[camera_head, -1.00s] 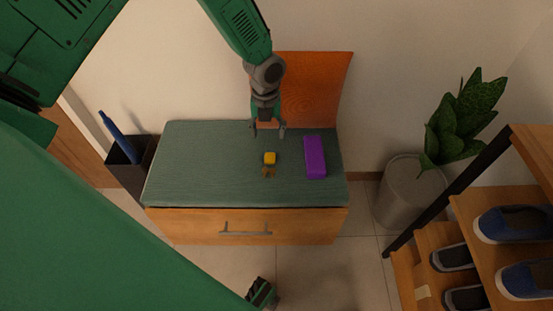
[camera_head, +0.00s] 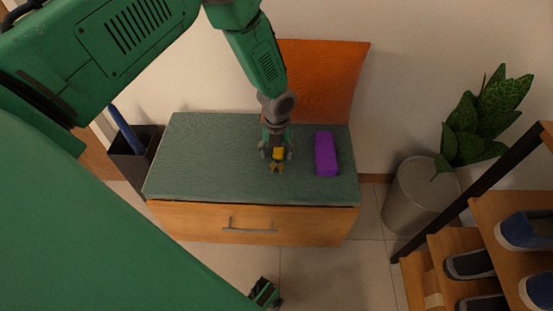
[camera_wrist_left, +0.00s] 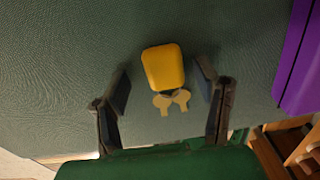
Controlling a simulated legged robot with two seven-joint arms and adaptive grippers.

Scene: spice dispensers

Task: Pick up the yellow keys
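The yellow keys (camera_head: 278,154) lie on the green cushion (camera_head: 200,160) of the bench. In the left wrist view they show as a yellow block-like fob (camera_wrist_left: 163,67) with two brassy keys (camera_wrist_left: 171,101) beside it. My left gripper (camera_head: 276,155) is over the keys. In the left wrist view its fingers (camera_wrist_left: 163,85) are spread, one on each side of the fob, with gaps between. I cannot tell how high the fingertips are above the cushion. A dark green and black part low in the head view may be my right gripper (camera_head: 265,294); its fingers are unclear.
A purple box (camera_head: 326,153) lies on the cushion just right of the keys. An orange pillow (camera_head: 325,80) leans on the wall behind. A potted plant (camera_head: 420,195) and a shoe rack (camera_head: 440,250) stand at the right. The cushion's left part is clear.

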